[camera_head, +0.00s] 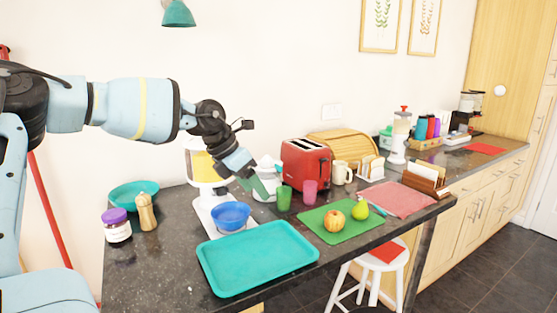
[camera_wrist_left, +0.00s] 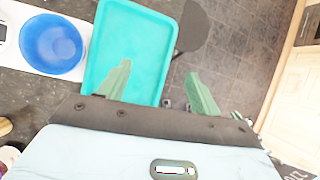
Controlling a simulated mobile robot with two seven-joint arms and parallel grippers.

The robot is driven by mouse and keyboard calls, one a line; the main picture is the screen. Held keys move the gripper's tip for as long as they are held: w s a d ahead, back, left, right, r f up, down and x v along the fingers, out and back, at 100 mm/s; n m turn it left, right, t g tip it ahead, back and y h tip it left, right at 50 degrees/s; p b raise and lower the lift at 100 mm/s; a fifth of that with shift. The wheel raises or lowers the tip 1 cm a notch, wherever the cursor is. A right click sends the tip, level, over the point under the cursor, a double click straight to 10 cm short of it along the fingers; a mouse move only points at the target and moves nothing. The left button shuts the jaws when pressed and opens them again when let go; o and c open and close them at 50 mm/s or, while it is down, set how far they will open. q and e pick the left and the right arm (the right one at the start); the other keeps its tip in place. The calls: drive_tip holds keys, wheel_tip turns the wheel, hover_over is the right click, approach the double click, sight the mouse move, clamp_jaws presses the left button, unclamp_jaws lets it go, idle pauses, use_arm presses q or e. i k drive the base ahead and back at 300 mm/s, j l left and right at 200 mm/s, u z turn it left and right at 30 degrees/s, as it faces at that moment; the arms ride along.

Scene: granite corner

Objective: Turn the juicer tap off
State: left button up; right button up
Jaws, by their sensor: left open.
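The juicer (camera_head: 203,167), white with a yellow tank, stands on the granite counter behind a blue bowl (camera_head: 231,217). The bowl sits on its white base, which also shows in the left wrist view (camera_wrist_left: 12,62) with the bowl (camera_wrist_left: 52,45). My left gripper (camera_head: 258,188) is to the right of the juicer and above the bowl's level. In the left wrist view its green fingers (camera_wrist_left: 160,88) are apart with nothing between them. I cannot make out the tap; my arm and gripper cover part of the juicer's front. My right gripper is not in view.
A teal tray (camera_head: 258,258) lies in front of the juicer. A white pot (camera_head: 267,178), a green cup (camera_head: 284,197) and a red toaster (camera_head: 306,164) stand close to the gripper. A jar (camera_head: 117,226) and a wooden shaker (camera_head: 146,212) stand at left.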

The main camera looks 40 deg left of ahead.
sight(280, 169)
drive_tip(key=i+j, duration=0.4)
drive_tip(key=j, duration=0.15)
drive_tip(key=i+j, duration=0.4)
drive_tip(key=j, duration=0.15)
